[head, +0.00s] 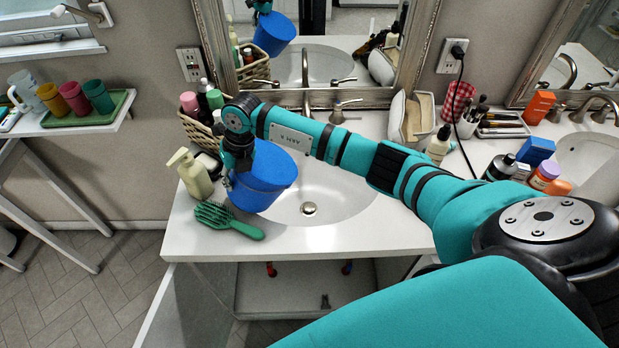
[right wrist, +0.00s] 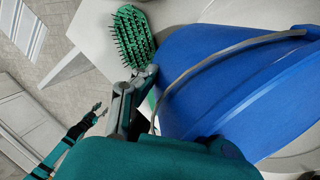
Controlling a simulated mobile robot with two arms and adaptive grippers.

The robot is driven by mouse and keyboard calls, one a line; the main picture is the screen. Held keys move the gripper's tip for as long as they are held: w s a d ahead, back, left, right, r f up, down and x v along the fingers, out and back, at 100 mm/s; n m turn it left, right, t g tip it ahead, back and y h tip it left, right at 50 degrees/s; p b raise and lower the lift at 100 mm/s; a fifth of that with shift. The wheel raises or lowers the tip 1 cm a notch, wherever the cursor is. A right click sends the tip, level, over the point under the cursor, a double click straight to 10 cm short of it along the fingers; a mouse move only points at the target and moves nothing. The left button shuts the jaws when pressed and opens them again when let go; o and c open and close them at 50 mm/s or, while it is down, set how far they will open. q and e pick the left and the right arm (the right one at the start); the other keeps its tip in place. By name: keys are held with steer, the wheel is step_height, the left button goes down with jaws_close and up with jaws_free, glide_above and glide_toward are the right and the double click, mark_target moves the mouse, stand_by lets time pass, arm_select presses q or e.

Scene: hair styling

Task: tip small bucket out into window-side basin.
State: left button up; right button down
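The small blue bucket (head: 270,168) is tilted over the left side of the window-side basin (head: 335,205), the white left-hand sink. Its inside is hidden, so its contents cannot be told. My right gripper (head: 238,170) is at the bucket's left side and appears shut on it. In the right wrist view the bucket (right wrist: 235,85) fills the right side, its grey handle across its wall, with gripper fingers (right wrist: 135,105) against its edge. My left gripper (right wrist: 98,111) shows small at the left of that view; its opening is unclear.
A green hairbrush (head: 228,220) lies on the counter's front left, beside a soap pump bottle (head: 190,173). A wicker basket (head: 198,128) with bottles stands behind. The faucet (head: 306,100) is at the basin's back. The basin's right side is clear under my arm.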

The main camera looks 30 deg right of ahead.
steer(key=shift+w+a, duration=0.1)
steer(key=shift+a, duration=0.05)
steer(key=shift+d, duration=0.35)
steer(key=shift+s+d+r+y+b, duration=0.25)
steer(key=shift+d+y+b, duration=0.2)
steer(key=shift+y, duration=0.35)
steer(key=shift+d+r+y, duration=0.2)
steer(key=shift+r+y, duration=0.1)
steer(key=shift+r, duration=0.05)
steer(key=shift+a, duration=0.1)
